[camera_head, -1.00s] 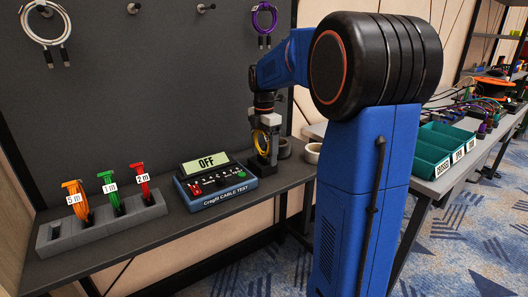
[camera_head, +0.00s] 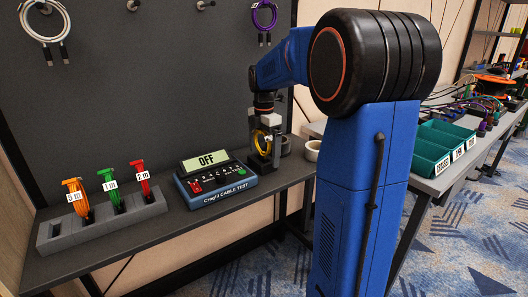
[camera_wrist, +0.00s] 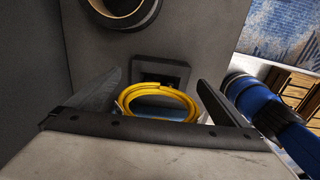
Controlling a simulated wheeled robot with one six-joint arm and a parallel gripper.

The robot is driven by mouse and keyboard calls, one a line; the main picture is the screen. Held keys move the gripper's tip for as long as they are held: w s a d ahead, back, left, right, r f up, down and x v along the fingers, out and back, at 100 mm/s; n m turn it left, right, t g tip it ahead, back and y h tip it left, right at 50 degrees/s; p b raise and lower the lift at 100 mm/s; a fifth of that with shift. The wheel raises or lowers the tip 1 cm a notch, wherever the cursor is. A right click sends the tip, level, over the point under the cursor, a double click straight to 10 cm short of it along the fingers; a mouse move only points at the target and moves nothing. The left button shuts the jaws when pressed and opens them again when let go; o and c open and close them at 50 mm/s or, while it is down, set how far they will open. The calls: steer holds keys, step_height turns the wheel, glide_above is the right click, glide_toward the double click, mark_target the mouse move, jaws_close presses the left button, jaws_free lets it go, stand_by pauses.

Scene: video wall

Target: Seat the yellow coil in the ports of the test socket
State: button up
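The yellow coil (camera_wrist: 160,90) shows in the wrist view between the two fingers of my gripper (camera_wrist: 159,76). The fingers stand wide apart, with a narrow gap visible on each side of the coil. In the head view, the coil (camera_head: 259,140) is upright at my gripper (camera_head: 265,156), low over the shelf. A dark square block with an opening (camera_wrist: 160,68) lies just beyond the coil in the wrist view. It looks like the test socket. The lower coil and its plugs are hidden, so I cannot tell whether they are in the ports.
The cable tester (camera_head: 214,184) reads OFF, left of my gripper. A grey rack (camera_head: 62,236) holds orange, green and red coils further left. A pale round cup (camera_head: 312,151) stands close on the right. Teal bins (camera_head: 432,150) stand on the right-hand table.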

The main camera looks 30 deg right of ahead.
step_height(320, 180, up, 17)
steer(key=shift+r, duration=0.2)
stand_by(0.7)
stand_by(0.4)
steer(key=s+a+f+m+t, duration=0.1)
steer(key=s+a+f+m, duration=0.4)
steer(key=s, duration=0.3)
steer(key=s+a+f+m+t, duration=0.1)
steer(key=s+a+f+m, duration=0.1)
steer(key=s+a+m, duration=0.35)
steer(key=s+a+f+m+t, duration=0.1)
steer(key=s+a+f+m, duration=0.2)
steer(key=s+f, duration=0.4)
steer(key=s+a+f+m+t, duration=0.1)
steer(key=s+a+f+m, duration=0.2)
steer(key=s+f+m, duration=0.2)
steer(key=s+f, duration=0.3)
steer(key=s, duration=0.1)
steer(key=shift+s+t, duration=0.4)
